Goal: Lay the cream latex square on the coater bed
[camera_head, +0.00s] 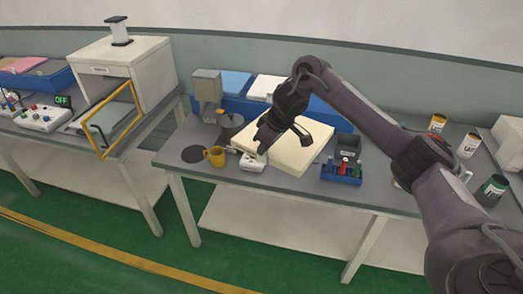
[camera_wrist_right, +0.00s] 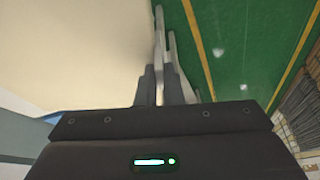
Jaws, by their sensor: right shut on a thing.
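The cream latex square (camera_head: 302,152) is a thick pale slab over the right table, in front of a blue tray. In the right wrist view its broad face (camera_wrist_right: 75,45) fills the upper left. My right gripper (camera_head: 261,147) is shut on its left edge in the head view; the fingers (camera_wrist_right: 162,80) also show along that edge in the wrist view. I cannot tell whether the slab touches the table. The likely coater bed is a grey flat bed (camera_head: 117,112) at a white cabinet on the left table, behind a raised yellow frame (camera_head: 102,136). My left gripper is not in view.
A blue rack (camera_head: 341,172) is right of the slab. The blue tray (camera_head: 208,103) holds blue and white sheets. A gap separates the two tables.

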